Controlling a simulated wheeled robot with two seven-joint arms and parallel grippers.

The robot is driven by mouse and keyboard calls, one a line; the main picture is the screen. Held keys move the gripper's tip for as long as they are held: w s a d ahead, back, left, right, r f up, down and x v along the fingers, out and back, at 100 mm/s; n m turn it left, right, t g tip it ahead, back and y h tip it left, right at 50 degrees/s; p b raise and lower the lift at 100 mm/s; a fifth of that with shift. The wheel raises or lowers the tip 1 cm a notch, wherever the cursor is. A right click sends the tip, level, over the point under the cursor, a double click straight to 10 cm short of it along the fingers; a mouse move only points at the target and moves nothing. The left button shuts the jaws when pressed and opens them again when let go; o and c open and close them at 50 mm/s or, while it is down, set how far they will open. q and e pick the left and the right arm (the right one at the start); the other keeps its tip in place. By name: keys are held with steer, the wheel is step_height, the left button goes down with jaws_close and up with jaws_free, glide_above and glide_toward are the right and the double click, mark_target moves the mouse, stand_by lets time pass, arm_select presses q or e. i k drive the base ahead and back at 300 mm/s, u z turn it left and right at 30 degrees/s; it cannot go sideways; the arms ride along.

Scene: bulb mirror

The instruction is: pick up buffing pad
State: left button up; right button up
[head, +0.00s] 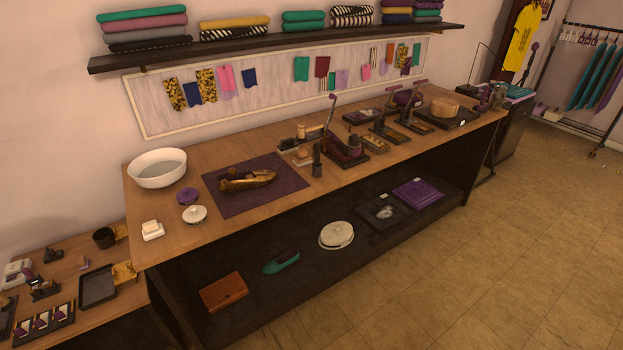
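The buffing pad cannot be told for certain. Two small round items that could be it lie at the left end of the wooden workbench (160,240): a purple round item (187,196) and, just in front of it, a white round item with a small knob-like top (194,214). They are close together, left of the dark purple mat (222,203). Neither of my grippers is in view.
A white bowl (158,168) stands behind them, and a pale block on a white base (152,230) to their left. A brown-gold shoe (248,180) lies on the mat. The lower shelf holds a brown box (223,292) and a green shoe (282,262). Floor at right is clear.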

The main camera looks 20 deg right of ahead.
mark_target(302, 158)
steer(key=u, duration=0.25)
steer(key=k, duration=0.15)
steer(key=z, duration=1.35)
steer(key=i, duration=0.8)
steer(key=z, duration=0.7)
steer(key=i, duration=0.8)
steer(key=u, duration=0.6)
steer(key=i, duration=0.75)
steer(key=u, duration=0.95)
steer(key=i, duration=0.3)
steer(key=u, duration=0.35)
